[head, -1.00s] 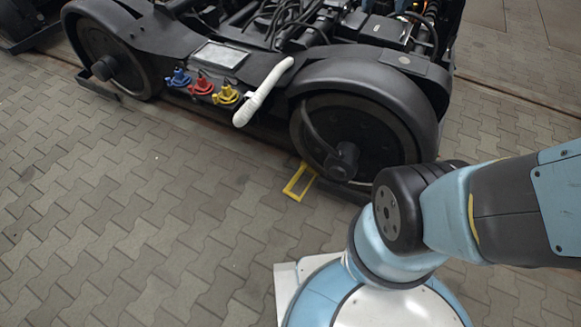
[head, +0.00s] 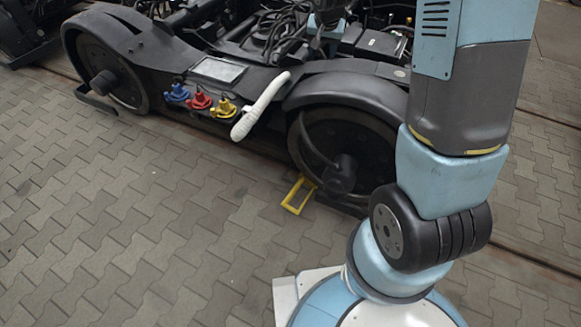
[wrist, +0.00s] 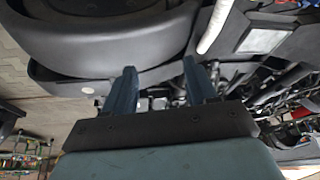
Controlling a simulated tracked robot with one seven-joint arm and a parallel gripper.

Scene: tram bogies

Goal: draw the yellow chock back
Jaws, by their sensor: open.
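The yellow chock (head: 298,195) shows in the head view as a small open yellow frame. It lies on the paving at the foot of the bogie's right wheel (head: 345,150), on the near side. What it has under the wheel is hidden. My gripper (wrist: 159,62) shows in the wrist view with its two dark blue fingers apart and nothing between them. Its fingers point towards black bogie parts, and the chock does not show in this view. In the head view my arm rises out of the top of the picture, apart from the chock.
The black bogie (head: 210,45) stands on a rail. Its side carries a blue tap (head: 177,94), a red tap (head: 199,101), a yellow tap (head: 223,109) and a white handle (head: 259,106). The paving (head: 130,220) in front of the chock is clear.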

